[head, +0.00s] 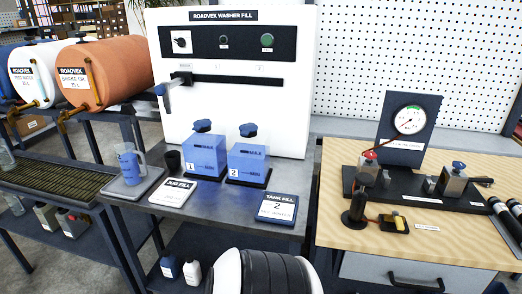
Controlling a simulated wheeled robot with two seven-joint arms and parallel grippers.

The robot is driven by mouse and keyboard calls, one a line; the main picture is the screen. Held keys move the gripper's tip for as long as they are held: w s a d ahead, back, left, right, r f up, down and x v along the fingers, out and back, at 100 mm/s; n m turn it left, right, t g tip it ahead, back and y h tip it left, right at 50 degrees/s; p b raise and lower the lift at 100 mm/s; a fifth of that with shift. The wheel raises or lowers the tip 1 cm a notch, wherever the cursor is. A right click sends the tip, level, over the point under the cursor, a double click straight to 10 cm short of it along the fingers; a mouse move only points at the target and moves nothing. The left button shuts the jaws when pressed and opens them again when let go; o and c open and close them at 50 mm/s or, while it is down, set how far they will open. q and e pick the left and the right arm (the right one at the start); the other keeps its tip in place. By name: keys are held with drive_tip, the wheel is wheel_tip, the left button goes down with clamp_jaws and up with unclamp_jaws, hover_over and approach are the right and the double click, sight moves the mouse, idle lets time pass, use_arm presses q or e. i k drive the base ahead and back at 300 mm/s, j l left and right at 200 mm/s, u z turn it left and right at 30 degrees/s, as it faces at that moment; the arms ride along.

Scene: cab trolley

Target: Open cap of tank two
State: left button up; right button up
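Tank two (250,162) is a blue box marked 2, standing on a dark base on the grey bench in front of the white washer-fill panel. Its dark blue knobbed cap (248,130) sits on top of it. Tank one (205,155), a matching blue box marked 1, stands just to its left with a similar cap (203,126) on top. Neither of my grippers is in view, and nothing covers the cap of tank two.
A nozzle (165,92) hangs on the washer-fill panel (290,100). A tank-fill card (277,208), a jug-fill card (173,191) and a jug (130,163) lie or stand on the bench. A gauge rig (408,122) stands at right. Bench front is partly clear.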

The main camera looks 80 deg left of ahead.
sight(246, 128)
drive_tip(key=u, duration=3.15)
